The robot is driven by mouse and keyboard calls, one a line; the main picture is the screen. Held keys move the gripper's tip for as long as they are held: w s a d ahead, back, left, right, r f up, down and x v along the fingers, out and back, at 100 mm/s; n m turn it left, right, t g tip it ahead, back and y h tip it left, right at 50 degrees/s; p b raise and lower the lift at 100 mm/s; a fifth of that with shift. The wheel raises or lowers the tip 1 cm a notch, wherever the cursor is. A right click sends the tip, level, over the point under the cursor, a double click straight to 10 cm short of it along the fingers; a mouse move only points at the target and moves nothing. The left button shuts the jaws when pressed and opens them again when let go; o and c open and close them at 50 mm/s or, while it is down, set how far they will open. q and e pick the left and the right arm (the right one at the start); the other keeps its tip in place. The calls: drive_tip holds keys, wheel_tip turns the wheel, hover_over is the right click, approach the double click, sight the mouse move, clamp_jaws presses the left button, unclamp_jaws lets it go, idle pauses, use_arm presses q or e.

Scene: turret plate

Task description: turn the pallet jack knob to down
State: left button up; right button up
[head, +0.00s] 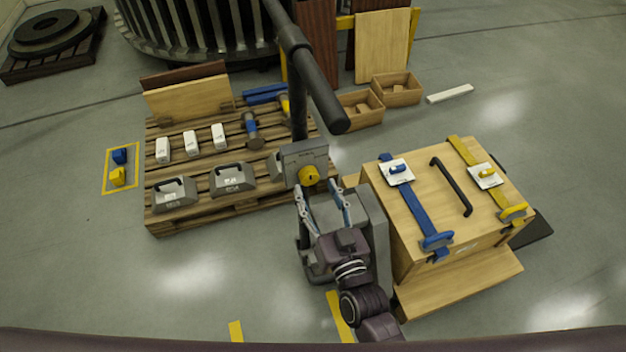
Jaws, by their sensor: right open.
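The pallet jack knob (309,175) is a yellow round knob on the grey control box (303,155) of the pallet jack. A dark handle (308,70) rises from the jack above that box. My right gripper (321,193) is open, its two fingers pointing up toward the knob, one on each side just below it. I cannot tell whether the fingers touch the knob. The knob's marking is too small to read. My left gripper is not in view.
A wooden crate (402,220) with blue and yellow straps stands close on the right. A wooden pallet (200,215) with grey weights, white blocks and a hammer lies at the left. Open wooden boxes (396,97) stand behind.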

sight(311, 180)
drive_tip(key=shift+x, duration=1.5)
drive_tip(key=c, duration=1.2)
